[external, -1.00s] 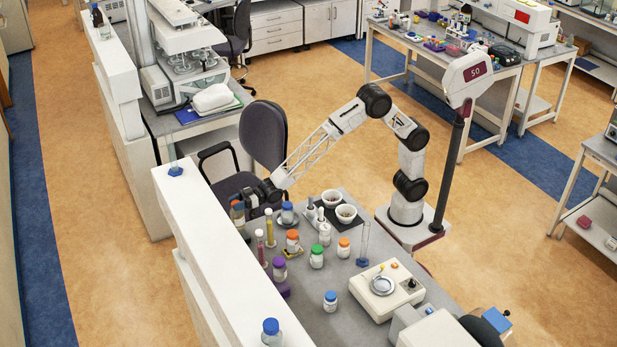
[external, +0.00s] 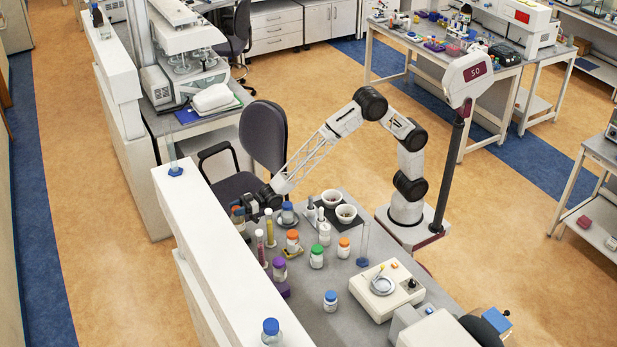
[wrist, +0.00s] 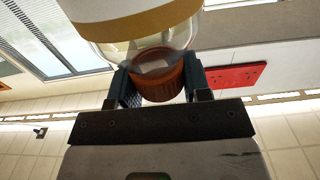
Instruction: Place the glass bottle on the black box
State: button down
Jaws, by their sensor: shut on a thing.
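In the external view my gripper (external: 247,206) is at the far left end of the grey bench, beside the white ledge. The bottle is small and partly hidden there (external: 238,212). A flat black slab (external: 352,223) lies under two white bowls; I cannot tell whether it is the black box.
Several capped jars and tubes crowd the bench near my gripper, including a green-capped jar (external: 316,258) and an orange-capped one (external: 343,247). A tall glass cylinder (external: 364,245) and a cream scale (external: 385,292) stand to the right. The white ledge (external: 215,235) borders the bench's left side.

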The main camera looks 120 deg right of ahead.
jog(key=c, duration=0.6)
grip_release()
jog(key=shift+f, duration=0.15)
jog(key=shift+o, duration=0.2)
jog(key=shift+s, duration=0.1)
jog(key=shift+s+r, duration=0.2)
jog(key=s, duration=1.1)
jog(key=shift+s, duration=0.2)
